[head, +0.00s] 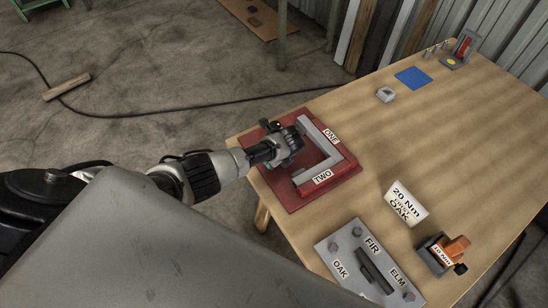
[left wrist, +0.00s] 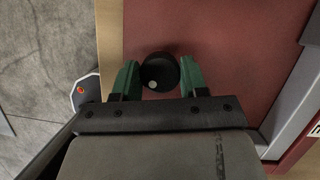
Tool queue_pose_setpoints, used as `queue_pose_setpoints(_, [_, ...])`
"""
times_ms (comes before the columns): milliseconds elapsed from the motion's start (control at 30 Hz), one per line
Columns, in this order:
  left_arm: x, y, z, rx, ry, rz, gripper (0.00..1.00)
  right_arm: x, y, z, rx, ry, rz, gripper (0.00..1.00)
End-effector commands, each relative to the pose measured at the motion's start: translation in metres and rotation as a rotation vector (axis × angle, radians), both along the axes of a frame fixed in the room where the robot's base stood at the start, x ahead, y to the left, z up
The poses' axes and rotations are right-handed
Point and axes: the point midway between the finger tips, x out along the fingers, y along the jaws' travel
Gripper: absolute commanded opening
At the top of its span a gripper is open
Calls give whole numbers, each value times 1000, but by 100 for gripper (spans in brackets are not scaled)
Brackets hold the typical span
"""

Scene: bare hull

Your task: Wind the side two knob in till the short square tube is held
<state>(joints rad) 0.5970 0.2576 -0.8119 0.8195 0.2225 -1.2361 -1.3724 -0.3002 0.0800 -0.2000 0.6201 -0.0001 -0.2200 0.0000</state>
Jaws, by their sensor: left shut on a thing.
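A red corner-clamp fixture (head: 345,177) sits at the table's near left edge. Two grey square tubes form an L on it, one by the label ONE (head: 331,136) and one by the label TWO (head: 322,177). My left gripper (head: 290,146) is at the fixture's left side. In the left wrist view its green fingers are shut on a round black knob (left wrist: 159,72), seen end-on with a pale dot. The gripper hides the knob in the head view, and I cannot tell whether the tube is touched by the clamp. My right gripper is out of view.
A grey plate labelled OAK, FIR and ELM (head: 335,249), a white card reading 20 Nm OAK (head: 406,203) and an orange-black 10 Nm tool (head: 444,252) lie nearer. A small grey block (head: 385,94) and blue mat (head: 413,77) lie farther back. The table's middle is clear.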

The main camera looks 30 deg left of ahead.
Motion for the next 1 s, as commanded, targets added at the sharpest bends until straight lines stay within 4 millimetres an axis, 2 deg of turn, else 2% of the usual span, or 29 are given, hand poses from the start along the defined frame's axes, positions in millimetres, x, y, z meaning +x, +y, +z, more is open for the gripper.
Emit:
queue_pose_setpoints(167, [1,0,1,0,-3,0,20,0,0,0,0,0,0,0])
queue_pose_setpoints(200, [1,0,1,0,-3,0,45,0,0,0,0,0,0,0])
queue_pose_setpoints(367, [1,0,1,0,-3,1,69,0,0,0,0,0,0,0])
queue_pose_setpoints(733, [0,-2,6,-1,-2,0,69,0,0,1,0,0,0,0])
queue_pose_setpoints(1000, [-5,-18,46,-2,-5,-1,69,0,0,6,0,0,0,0])
